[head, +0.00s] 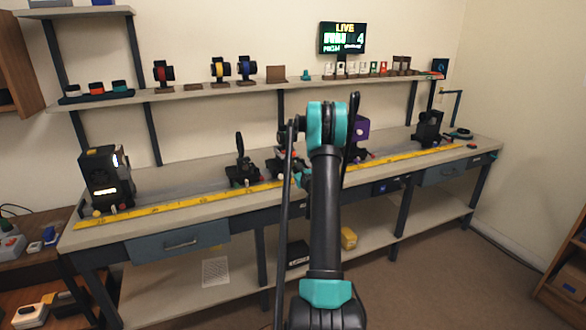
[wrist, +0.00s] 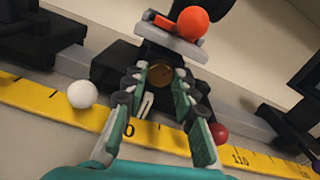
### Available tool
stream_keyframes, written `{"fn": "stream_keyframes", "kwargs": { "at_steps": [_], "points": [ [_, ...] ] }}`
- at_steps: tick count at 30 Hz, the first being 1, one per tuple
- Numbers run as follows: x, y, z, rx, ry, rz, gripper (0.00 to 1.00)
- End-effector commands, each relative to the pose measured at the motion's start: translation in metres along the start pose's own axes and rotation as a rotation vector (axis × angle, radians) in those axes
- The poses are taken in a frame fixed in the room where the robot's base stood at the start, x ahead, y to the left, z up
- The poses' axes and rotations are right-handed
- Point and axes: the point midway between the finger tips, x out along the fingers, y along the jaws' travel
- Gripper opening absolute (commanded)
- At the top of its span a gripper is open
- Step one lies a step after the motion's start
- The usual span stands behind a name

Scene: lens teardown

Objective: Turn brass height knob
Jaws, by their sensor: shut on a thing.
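The brass height knob (wrist: 160,74) shows in the wrist view as a small round brass-coloured disc on the front of a black carriage (wrist: 112,66). My gripper (wrist: 160,76) has a green-and-grey finger on each side of it, and its fingertips are closed on the knob. A grey platform with an orange ball (wrist: 193,22) sits just above the knob. In the head view my own arm hides the knob and most of the gripper.
A yellow ruler (head: 190,200) runs along the bench front. A white ball (wrist: 82,94) and a red ball (wrist: 219,133) flank my fingers. Black mounts stand left (head: 243,172) and far right (head: 428,130). A lit black box (head: 106,178) stands at the left end.

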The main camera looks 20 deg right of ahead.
Motion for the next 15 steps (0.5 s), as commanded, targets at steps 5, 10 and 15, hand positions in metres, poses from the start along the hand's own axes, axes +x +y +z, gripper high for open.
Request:
{"fn": "stream_keyframes", "kwargs": {
  "at_steps": [5,10,15],
  "points": [
    [-0.0002,0.0001,0.0000,-0.014,0.000,0.000,0.00],
    [-0.0003,0.0002,-0.0001,-0.075,0.000,0.000,0.00],
    [-0.0004,0.0002,-0.0001,-0.187,0.000,0.000,0.00]
  ]
}}
